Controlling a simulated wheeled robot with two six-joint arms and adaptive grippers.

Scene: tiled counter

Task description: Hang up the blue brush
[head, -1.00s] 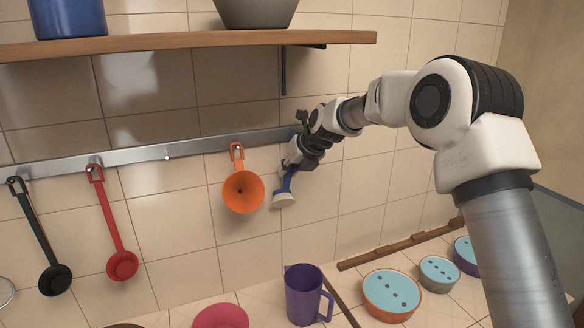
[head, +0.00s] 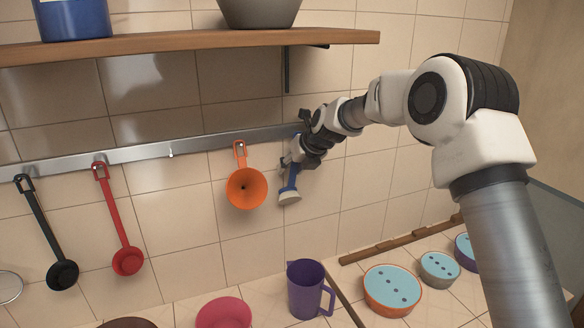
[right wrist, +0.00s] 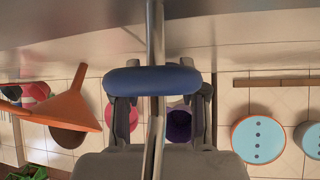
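The blue brush (head: 290,182) hangs handle up and pale head down in front of the tiled wall, just right of the orange funnel. Its upper end is at the right end of the metal rail (head: 205,145), behind my right gripper (head: 294,160). I cannot tell whether a hook bears it. In the right wrist view the blue handle (right wrist: 152,80) lies crosswise over my fingertips, and the fingers (right wrist: 160,118) stand apart with a gap between them. A thin metal bar (right wrist: 156,40) runs past the handle. My left gripper is out of view.
The orange funnel (head: 246,188), a red ladle (head: 126,260) and a black ladle (head: 62,274) hang from the rail. A wooden shelf (head: 190,45) is above. A purple mug (head: 305,290) and lidded bowls (head: 391,288) stand on the counter below.

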